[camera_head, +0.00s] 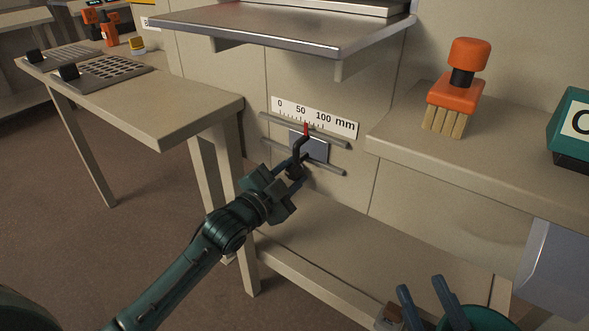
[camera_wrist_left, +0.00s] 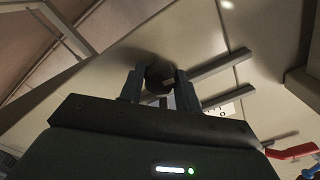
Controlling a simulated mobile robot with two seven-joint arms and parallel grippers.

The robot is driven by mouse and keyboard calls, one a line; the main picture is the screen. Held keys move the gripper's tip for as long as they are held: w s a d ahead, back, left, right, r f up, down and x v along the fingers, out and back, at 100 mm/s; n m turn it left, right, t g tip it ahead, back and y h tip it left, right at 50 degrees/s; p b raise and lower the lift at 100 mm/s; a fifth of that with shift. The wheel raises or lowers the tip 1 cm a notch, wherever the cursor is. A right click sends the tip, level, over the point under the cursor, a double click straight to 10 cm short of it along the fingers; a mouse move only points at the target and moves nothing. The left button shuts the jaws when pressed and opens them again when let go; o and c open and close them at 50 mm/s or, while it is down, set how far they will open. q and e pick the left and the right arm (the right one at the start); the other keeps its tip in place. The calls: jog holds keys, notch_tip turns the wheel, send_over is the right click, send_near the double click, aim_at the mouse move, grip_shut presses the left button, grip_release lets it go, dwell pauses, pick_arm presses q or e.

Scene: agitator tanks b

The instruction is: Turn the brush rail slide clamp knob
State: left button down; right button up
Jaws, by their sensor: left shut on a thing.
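The slide clamp (camera_head: 316,151) is a grey plate on two horizontal rails on the wall panel. Its red pointer (camera_head: 306,129) stands a little past the 50 mark of the white mm scale (camera_head: 315,117). My left gripper (camera_head: 297,166) reaches up from the lower left and is shut on the clamp knob. In the left wrist view the dark round knob (camera_wrist_left: 160,76) sits between the two fingers. In the head view the gripper mostly hides the knob. My right gripper (camera_head: 424,291) is at the bottom right, fingers apart and empty.
An orange brush (camera_head: 456,90) stands on the right bench (camera_head: 400,152). A green box (camera_head: 572,130) is at the right edge. A metal-edged shelf (camera_head: 285,28) overhangs above the scale. A table (camera_head: 180,105) stands to the left and a low shelf (camera_head: 330,235) lies below the rails.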

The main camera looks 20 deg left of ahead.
pick_arm(q)
jog(key=m+p, duration=0.1)
jog(key=m, duration=0.3)
jog(key=shift+r, duration=0.15)
jog(key=m, duration=0.3)
jog(key=shift+f+p, duration=0.2)
jog(key=shift+p, duration=0.2)
jog(key=shift+r+m, duration=0.1)
jog(key=shift+m, duration=0.7)
jog(key=m+p, duration=0.1)
jog(key=m, duration=0.5)
jog(key=shift+m, duration=0.3)
